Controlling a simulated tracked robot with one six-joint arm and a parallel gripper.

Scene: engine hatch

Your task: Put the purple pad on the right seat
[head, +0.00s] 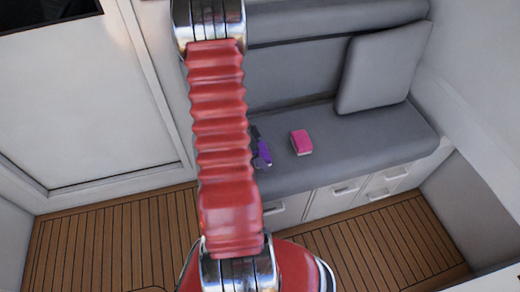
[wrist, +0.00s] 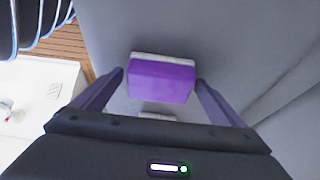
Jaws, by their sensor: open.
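The purple pad (wrist: 161,80) is a small block with a pale grey layer along one edge. In the wrist view it lies between the two fingers of my gripper (wrist: 160,78), with the fingertips close to its sides. My gripper is open; I cannot tell whether either finger touches the pad. In the head view, a bit of purple (head: 263,152) shows just right of my red arm, over the grey seat (head: 350,145). My arm hides most of my gripper there.
A pink pad (head: 301,142) lies on the seat, right of my gripper. A grey cushion (head: 382,67) leans at the seat's right end. White drawers (head: 345,191) are below the seat, above the wooden floor (head: 375,243). The seat between the pink pad and cushion is clear.

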